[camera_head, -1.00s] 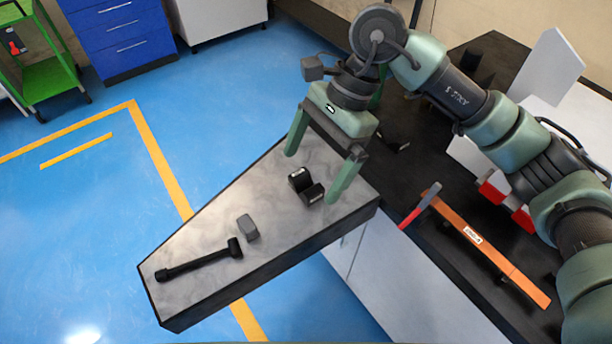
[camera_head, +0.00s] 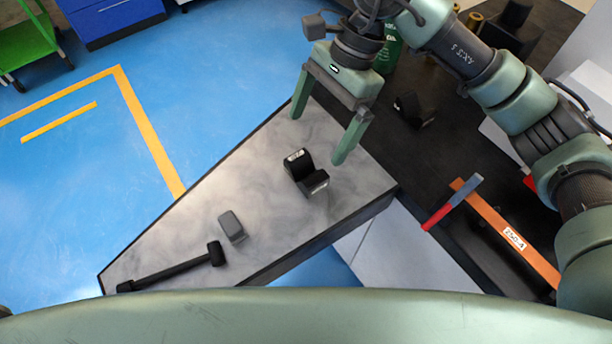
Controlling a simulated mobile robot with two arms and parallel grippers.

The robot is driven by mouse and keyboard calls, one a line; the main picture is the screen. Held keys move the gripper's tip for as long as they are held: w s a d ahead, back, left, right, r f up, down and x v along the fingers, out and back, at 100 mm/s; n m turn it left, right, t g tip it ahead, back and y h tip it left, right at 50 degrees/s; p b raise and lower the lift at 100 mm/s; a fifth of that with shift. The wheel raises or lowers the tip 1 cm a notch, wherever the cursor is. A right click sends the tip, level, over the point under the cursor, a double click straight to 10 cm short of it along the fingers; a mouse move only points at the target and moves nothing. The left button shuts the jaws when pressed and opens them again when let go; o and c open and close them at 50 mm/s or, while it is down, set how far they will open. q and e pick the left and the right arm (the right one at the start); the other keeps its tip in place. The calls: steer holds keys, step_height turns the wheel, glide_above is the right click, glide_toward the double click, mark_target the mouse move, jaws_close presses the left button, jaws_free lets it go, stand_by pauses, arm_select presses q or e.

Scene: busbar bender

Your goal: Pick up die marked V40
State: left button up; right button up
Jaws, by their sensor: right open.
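A black V-shaped die (camera_head: 304,172) sits on the grey stone-like worktop. It carries small white labels, whose marking is too small to read. Another black block (camera_head: 413,110), perhaps a die, stands on the dark bench to the right of my gripper. My right gripper (camera_head: 317,138) is open and empty, its two green fingers pointing down. In the picture it is just above the labelled die, apart from it. My left gripper is not in view.
A grey block (camera_head: 232,227) and a black hammer (camera_head: 178,268) lie on the worktop's left part. A red-handled hammer (camera_head: 452,202) rests by an orange bar (camera_head: 507,234) on the dark bench. A green cylinder (camera_head: 388,50) stands behind my right gripper.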

steer(key=p+x, duration=0.1)
steer(key=x, duration=0.1)
steer(key=shift+s+f, duration=0.15)
steer(key=shift+f, duration=0.15)
steer(key=p, duration=0.3)
glide_above(301, 178)
steer(key=w+d, duration=0.1)
steer(key=d, duration=0.1)
step_height(301, 178, down, 4)
steer(key=shift+a+f, duration=0.1)
steer(key=shift+s+a+f, duration=0.1)
steer(key=shift+a+f, duration=0.1)
steer(key=shift+f, duration=0.45)
steer(key=c, duration=1.9)
steer(key=shift+r, duration=0.15)
steer(key=shift+c, duration=1.2)
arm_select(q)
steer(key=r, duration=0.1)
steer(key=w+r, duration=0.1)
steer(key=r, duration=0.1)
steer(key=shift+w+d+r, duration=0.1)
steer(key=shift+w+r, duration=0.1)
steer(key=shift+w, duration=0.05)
